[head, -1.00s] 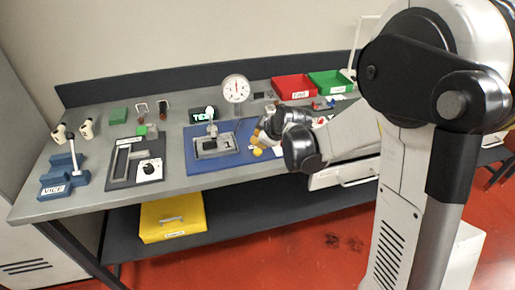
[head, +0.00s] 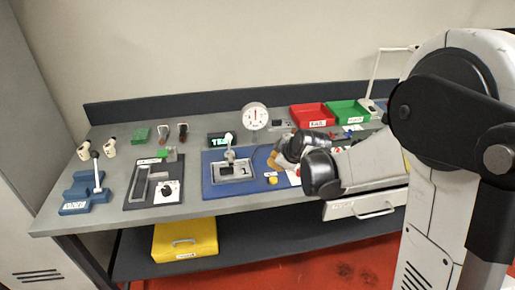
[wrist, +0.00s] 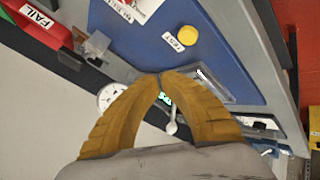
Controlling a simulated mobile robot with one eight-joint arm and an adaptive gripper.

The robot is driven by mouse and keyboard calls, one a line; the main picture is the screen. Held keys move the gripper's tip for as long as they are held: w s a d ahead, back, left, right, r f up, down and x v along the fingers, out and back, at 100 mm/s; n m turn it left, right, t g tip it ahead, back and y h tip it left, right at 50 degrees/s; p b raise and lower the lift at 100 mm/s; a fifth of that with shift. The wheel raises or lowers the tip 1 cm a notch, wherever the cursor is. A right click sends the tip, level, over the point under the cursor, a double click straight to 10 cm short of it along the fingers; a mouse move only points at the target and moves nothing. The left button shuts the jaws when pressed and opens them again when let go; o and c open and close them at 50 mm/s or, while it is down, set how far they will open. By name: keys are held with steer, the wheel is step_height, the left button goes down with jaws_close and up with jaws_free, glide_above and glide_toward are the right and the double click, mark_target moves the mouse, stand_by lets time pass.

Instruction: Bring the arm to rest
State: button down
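My gripper (head: 277,160) hangs over the right part of the blue mat (head: 215,187) on the workbench (head: 110,215), with my arm reaching in from the right. In the wrist view my gripper (wrist: 158,77) has its two yellow-brown fingers drawn together at the tips, with nothing visible between them. A grey test fixture (head: 234,169) with an upright lever stands on the mat left of the gripper. A yellow button (head: 272,180) lies just below the gripper; it also shows in the wrist view (wrist: 187,35) beside a TEST label.
A dial gauge (head: 255,116) and a TEST display (head: 221,139) stand behind the mat. A red bin (head: 312,115) and a green bin (head: 347,111) stand back right. A dark plate fixture (head: 145,187) and a blue vice (head: 83,195) are left. A yellow box (head: 185,238) sits below.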

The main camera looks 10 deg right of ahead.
steer(key=shift+s, duration=0.1)
steer(key=s+a+r+m, duration=0.1)
steer(key=s+r+m, duration=0.55)
steer(key=s, duration=0.65)
steer(key=s+r+m+g+h, duration=0.1)
steer(key=s+m, duration=0.4)
steer(key=s, duration=1.2)
steer(key=shift+s+d+g+h, duration=0.25)
steer(key=shift+d+g+h, duration=0.15)
steer(key=shift+g+h, duration=0.1)
stand_by(0.4)
